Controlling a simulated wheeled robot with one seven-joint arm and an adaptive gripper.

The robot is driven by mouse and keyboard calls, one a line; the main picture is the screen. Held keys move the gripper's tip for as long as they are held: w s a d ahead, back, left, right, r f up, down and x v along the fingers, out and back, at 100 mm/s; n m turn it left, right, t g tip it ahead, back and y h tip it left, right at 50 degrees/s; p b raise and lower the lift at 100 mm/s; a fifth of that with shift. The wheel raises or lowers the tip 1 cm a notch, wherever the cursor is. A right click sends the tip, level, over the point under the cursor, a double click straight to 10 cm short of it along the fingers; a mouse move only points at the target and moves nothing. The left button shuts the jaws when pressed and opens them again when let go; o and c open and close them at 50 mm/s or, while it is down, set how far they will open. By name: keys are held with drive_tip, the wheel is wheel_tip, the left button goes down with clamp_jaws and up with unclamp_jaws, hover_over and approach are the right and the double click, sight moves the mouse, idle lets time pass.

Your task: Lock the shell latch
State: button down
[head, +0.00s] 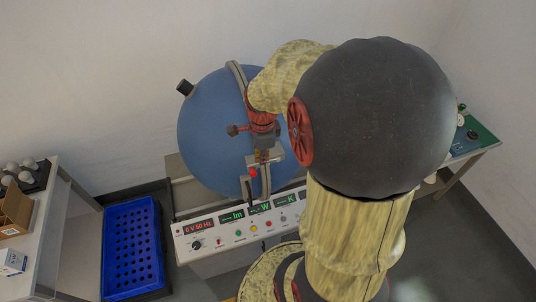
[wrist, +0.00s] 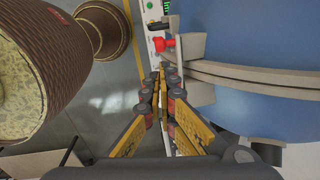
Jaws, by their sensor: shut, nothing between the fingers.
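The shell is a large blue sphere (head: 205,135) with a grey seam band (head: 238,75); it fills the right of the wrist view (wrist: 240,35). A red knob (head: 253,172), which looks like part of the latch, sits at the seam's front low end, beside a grey block. The red knob (wrist: 163,44) also shows in the wrist view, just beyond my fingertips. My gripper (wrist: 163,72) is shut and empty, close to the grey seam flange (wrist: 200,90). I cannot tell whether it touches. In the head view my gripper (head: 264,158) is partly hidden by its own wrist.
A white control panel (head: 225,240) with lit displays and buttons stands in front of the sphere. A blue perforated crate (head: 131,240) is on the floor at left. A side table (head: 50,225) holds bulbs and boxes. A green-topped bench (head: 480,140) is at right.

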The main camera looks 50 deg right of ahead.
sight(252, 169)
drive_tip(key=shift+w+a+f+b, duration=0.3)
drive_tip(key=shift+a+f+b, duration=0.25)
drive_tip(key=shift+f, duration=0.2)
drive_tip(key=shift+w+a+f+b, duration=0.25)
drive_tip(key=shift+a+f+b, duration=0.15)
drive_tip(key=shift+f+b, duration=0.3)
drive_tip(key=shift+w+a+f+b, duration=0.3)
drive_tip(key=shift+a+f+b, duration=0.25)
drive_tip(key=shift+f, duration=0.2)
